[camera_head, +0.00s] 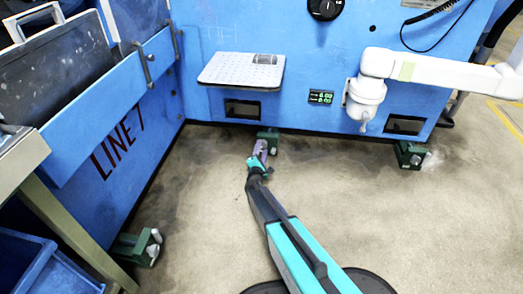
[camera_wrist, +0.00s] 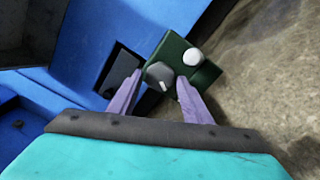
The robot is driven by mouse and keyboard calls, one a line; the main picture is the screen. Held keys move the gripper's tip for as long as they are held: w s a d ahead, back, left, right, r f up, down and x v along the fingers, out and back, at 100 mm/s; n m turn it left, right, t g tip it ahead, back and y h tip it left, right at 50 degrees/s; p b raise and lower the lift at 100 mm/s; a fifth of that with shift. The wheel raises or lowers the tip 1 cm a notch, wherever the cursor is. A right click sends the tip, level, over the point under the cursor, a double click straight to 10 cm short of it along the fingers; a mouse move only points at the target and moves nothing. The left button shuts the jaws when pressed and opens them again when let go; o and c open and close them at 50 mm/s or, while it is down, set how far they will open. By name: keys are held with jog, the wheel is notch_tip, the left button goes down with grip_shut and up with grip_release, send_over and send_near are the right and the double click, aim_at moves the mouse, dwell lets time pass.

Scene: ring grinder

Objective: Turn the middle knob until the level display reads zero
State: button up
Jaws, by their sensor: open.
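The middle knob is a grey knob (camera_wrist: 158,74) on a green levelling foot (camera_wrist: 172,48), with a white round part (camera_wrist: 192,57) beside it. In the head view this green foot (camera_head: 273,135) sits under the blue machine, partly hidden by my gripper (camera_head: 262,149). In the wrist view my gripper (camera_wrist: 160,90) is open, its two purple fingers on either side of the grey knob near the tips. I cannot tell if they touch it. The level display (camera_head: 320,97) shows two small green rows on the blue panel; the digits are too small to read surely.
Similar green feet stand at the lower left (camera_head: 138,248) and right (camera_head: 410,154). A metal shelf (camera_head: 230,70) and a white arm (camera_head: 430,70) project from the blue panel. A blue bin (camera_head: 40,265) is at lower left. The floor around my arm is clear.

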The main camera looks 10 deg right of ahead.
jog(key=p+v, duration=0.5)
jog(key=v, duration=0.8)
jog(key=shift+s, duration=0.25)
jog(key=shift+r, duration=0.1)
